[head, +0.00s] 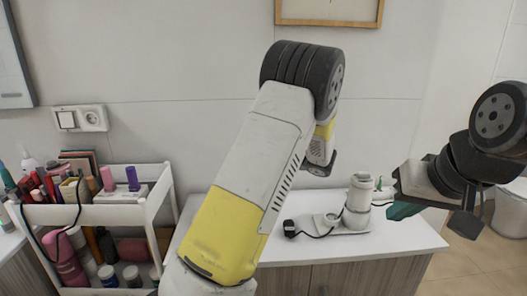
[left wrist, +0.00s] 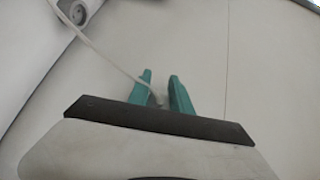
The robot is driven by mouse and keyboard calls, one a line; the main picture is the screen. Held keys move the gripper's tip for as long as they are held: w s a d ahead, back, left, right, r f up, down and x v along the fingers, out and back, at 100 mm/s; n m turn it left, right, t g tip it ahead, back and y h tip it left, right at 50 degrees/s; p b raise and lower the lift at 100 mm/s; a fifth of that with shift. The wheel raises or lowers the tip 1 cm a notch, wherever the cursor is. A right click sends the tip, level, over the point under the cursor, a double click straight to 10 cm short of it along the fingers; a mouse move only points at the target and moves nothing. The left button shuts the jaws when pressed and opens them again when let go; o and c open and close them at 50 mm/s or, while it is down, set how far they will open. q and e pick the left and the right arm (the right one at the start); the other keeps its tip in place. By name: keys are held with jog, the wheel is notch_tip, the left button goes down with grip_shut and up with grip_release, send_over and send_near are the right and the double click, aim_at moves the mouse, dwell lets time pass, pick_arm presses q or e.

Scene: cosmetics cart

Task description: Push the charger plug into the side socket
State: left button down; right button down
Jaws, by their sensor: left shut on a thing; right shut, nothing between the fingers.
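In the left wrist view a round grey socket (left wrist: 75,12) sits on a white surface at the upper left. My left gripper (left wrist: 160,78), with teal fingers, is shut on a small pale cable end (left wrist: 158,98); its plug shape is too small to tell. A pale cable (left wrist: 105,52) runs from there up past the socket. In the head view my left gripper's fingers are hidden behind my arm. My right gripper (head: 403,210), with teal fingers, is shut and empty over the counter's right end. A black plug (head: 289,228) with a dark cable lies on the counter.
A white counter (head: 400,244) carries a white device (head: 358,203) with a base. A white cart (head: 148,212) full of cosmetics stands at the left. A wall plate with a socket (head: 93,118) is above it. My left arm covers the middle.

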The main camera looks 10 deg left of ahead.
pick_arm(q)
jog(key=shift+w+a, duration=0.2)
jog(key=shift+w, duration=0.4)
jog(key=shift+w+a, duration=0.15)
jog(key=shift+w, duration=0.45)
jog(key=c, duration=1.1)
grip_release()
jog(key=f+v, duration=0.1)
jog(key=v, duration=0.6)
jog(key=shift+d+r, duration=0.35)
jog(key=shift+r, duration=0.2)
jog(key=shift+s, duration=0.1)
jog(key=shift+c, duration=0.2)
